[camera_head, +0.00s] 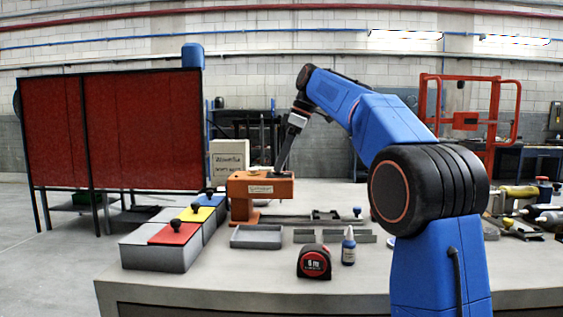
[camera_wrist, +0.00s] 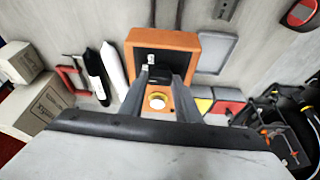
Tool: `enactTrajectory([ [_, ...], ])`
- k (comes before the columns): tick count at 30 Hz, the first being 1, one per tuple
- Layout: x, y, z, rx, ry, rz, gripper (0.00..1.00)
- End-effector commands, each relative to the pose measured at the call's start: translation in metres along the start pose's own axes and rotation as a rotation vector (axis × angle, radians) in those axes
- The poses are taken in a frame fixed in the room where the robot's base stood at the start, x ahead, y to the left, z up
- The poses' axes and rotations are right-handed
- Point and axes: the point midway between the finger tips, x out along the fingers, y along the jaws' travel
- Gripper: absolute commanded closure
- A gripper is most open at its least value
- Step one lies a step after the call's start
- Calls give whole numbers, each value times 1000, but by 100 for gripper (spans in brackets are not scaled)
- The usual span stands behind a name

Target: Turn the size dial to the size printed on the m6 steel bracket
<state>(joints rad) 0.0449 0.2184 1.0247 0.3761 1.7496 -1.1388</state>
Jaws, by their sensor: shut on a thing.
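An orange machine (camera_head: 243,203) stands on the bench, and its orange body (camera_wrist: 150,40) fills the upper middle of the wrist view. My gripper (camera_head: 281,171) reaches down to the right end of its top. In the wrist view my gripper (camera_wrist: 160,75) is shut on a small dark knob (camera_wrist: 160,72), which I take for the size dial. Its markings are hidden by the fingers. A pale round disc with a yellow rim (camera_wrist: 157,101) sits beside it, apart from the fingers. I cannot tell which grey metal part is the m6 steel bracket, and no printed size is readable.
Bins with red (camera_head: 174,233), yellow and blue lids stand left of the machine. Boxes (camera_head: 229,157) stand behind. The bench's front left is clear.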

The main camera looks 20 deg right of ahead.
Motion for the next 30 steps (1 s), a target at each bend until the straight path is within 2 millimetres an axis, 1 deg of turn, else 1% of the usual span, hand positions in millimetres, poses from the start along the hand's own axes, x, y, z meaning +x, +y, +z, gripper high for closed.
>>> enactTrajectory([
  [6,-1,1,0,-51,1,-19,93],
  [20,-1,1,0,-63,1,-24,93],
  [21,-1,1,0,-63,1,-24,66],
  [23,-1,1,0,-63,1,-24,52],
  [30,0,1,0,-62,0,-25,52],
])
